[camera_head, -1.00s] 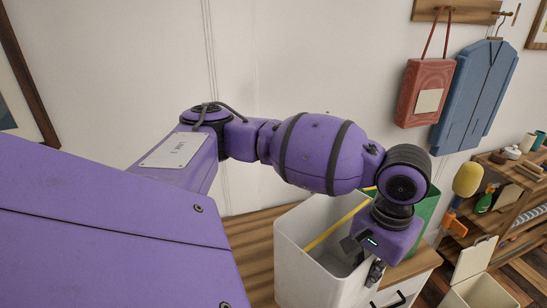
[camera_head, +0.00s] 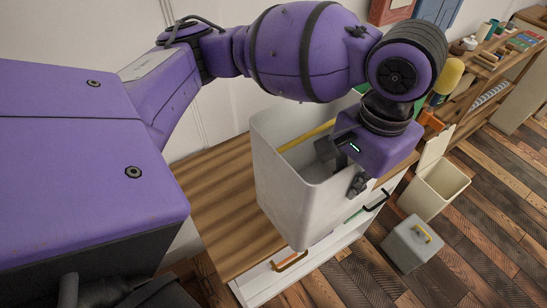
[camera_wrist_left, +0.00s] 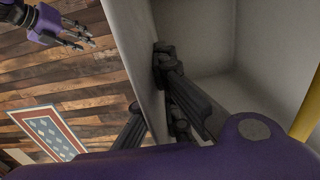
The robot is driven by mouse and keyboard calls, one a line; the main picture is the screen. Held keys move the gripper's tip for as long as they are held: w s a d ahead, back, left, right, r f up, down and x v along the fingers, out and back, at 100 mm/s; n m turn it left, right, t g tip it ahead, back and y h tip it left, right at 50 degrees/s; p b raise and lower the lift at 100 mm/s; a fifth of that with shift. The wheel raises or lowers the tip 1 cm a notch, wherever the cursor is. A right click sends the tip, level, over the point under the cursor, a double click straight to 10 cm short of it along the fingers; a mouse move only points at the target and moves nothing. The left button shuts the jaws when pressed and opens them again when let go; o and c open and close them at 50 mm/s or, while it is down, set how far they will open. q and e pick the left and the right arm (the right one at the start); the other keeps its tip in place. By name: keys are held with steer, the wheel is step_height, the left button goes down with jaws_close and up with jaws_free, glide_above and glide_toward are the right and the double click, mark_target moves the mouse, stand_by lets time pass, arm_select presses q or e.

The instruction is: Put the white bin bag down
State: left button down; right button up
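The white bin bag (camera_head: 280,190) is a tall, stiff-looking, open-topped white shape, roughly upright at the wooden cabinet top (camera_head: 215,195). Its lower front corner reaches over the cabinet's front edge; I cannot tell whether its base touches the top. My left gripper (camera_head: 342,168) straddles its near right wall at the rim, one finger inside and one outside. In the left wrist view the fingers (camera_wrist_left: 150,85) lean in on both sides of that wall, seemingly shut on it. My right gripper (camera_wrist_left: 75,36) shows at that view's upper left, fingers apart, empty.
A yellow bar (camera_head: 305,137) runs along the bag's far inner side. A grey box (camera_head: 411,243) and an open cream bin (camera_head: 437,190) stand on the plank floor. A shelf with small items (camera_head: 490,75) is at right. The cabinet top left of the bag is clear.

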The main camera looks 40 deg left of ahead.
arm_select(q)
steer(key=b, duration=0.3)
glide_toward(301, 175)
steer(key=shift+m, duration=0.3)
steer(key=s+f, duration=0.1)
steer(key=s+d+f, duration=0.1)
steer(key=s+f, duration=0.1)
steer(key=s, duration=0.1)
steer(key=shift+d+f, duration=0.3)
steer(key=shift+r, duration=0.1)
arm_select(e)
steer(key=s+f, duration=0.1)
steer(key=d+f, duration=0.1)
steer(key=f, duration=0.1)
steer(key=shift+s+f, duration=0.1)
steer(key=shift+s, duration=0.3)
steer(key=shift+d, duration=0.15)
arm_select(q)
steer(key=c, duration=2)
jaws_free()
